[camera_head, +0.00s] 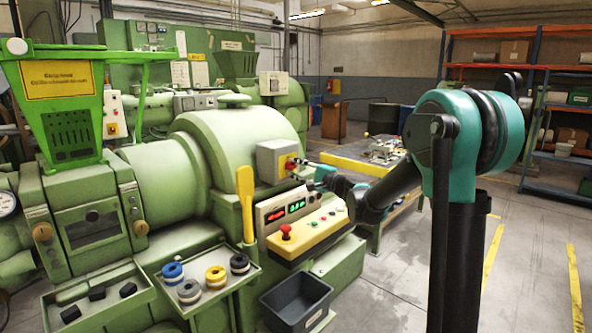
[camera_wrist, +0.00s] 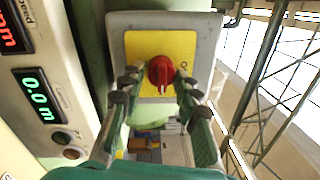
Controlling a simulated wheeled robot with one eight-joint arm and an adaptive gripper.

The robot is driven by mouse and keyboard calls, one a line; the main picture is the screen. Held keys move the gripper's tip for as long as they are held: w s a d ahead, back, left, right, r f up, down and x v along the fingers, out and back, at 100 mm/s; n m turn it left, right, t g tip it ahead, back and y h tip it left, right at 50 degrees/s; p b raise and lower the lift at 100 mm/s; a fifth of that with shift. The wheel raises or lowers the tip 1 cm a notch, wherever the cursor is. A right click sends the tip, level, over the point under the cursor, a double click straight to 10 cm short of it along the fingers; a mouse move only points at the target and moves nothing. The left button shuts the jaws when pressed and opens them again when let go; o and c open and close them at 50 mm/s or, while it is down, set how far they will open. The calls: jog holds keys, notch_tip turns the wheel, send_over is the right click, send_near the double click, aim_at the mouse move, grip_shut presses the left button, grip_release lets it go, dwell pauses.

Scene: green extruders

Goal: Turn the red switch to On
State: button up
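The red switch (camera_wrist: 160,70) is a round knob with a raised grip on a yellow plate (camera_wrist: 146,48). The plate is on the front of a grey box (camera_wrist: 120,38). The knob's grip runs roughly up and down in the wrist view; lettering at the plate's right is partly hidden and hard to read. In the head view the grey box (camera_head: 268,160) is fixed to the green machine, and the red switch (camera_head: 290,162) shows small. My gripper (camera_wrist: 160,84) is open, with one finger on each side of the knob. I see gaps between fingers and knob; depth is unclear.
A control panel (camera_head: 293,207) with lit displays and a red mushroom button (camera_head: 286,231) lies just below the box. A yellow lever (camera_head: 245,200) stands to its left. A dark bin (camera_head: 297,300) sits lower down. Open floor (camera_head: 390,270) lies to the right.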

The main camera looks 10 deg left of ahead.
jog(key=shift+o, duration=1.4)
jog(key=v, duration=1.2)
